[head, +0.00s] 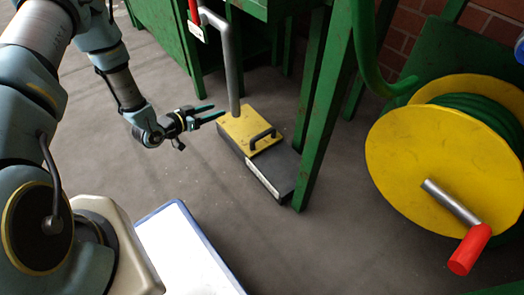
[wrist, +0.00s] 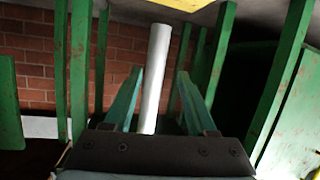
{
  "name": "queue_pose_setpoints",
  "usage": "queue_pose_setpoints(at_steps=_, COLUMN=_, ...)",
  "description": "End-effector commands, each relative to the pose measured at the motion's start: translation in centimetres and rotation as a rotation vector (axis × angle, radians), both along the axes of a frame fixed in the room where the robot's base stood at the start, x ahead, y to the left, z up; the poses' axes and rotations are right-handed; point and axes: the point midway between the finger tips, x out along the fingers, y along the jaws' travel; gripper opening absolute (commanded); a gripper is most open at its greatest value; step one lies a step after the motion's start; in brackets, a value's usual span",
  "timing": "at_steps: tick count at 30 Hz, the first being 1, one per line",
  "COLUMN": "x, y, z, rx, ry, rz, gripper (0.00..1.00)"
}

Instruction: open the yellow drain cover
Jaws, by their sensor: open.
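The yellow cover (head: 240,122) lies flat on top of a low dark box (head: 267,170) on the floor, near the middle of the head view. A black bar handle (head: 262,138) stands on its right part. A grey bent pipe (head: 232,75) rises beside the cover's far left side. My gripper (head: 213,112) is open, with its fingers pointing right towards the pipe, left of and above the cover. In the wrist view, a pale grey rod (wrist: 156,75) shows between the open fingers (wrist: 158,98); I cannot tell whether it touches them. The handle is not identifiable there.
Green table legs (head: 318,125) stand close behind and right of the box. A yellow hose reel (head: 432,150) with a red-handled crank (head: 469,250) is at the right. A red lever (head: 195,22) is above. A blue-rimmed white surface (head: 180,255) lies in front; grey floor is clear between.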

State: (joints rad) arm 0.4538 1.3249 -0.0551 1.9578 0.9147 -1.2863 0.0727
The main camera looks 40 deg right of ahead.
Motion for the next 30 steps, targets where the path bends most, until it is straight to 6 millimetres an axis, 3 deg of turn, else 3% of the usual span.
queue_pose_setpoints(at_steps=1, x=-2.0, y=-0.6, z=-4.5, rx=-0.051, ry=0.018, rz=-0.036, gripper=0.57)
queue_pose_setpoints(at_steps=3, x=-4.3, y=-1.2, z=-7.2, rx=-0.124, ry=0.036, rz=-0.080, gripper=0.57)
queue_pose_setpoints(at_steps=9, x=-8.9, y=-1.7, z=-11.6, rx=-0.280, ry=0.085, rz=-0.156, gripper=0.57)
queue_pose_setpoints(at_steps=17, x=-10.4, y=-2.5, z=-12.3, rx=-0.334, ry=0.101, rz=-0.179, gripper=0.57)
queue_pose_setpoints(at_steps=30, x=-10.8, y=-10.0, z=-12.4, rx=-0.332, ry=0.101, rz=-0.178, gripper=0.57)
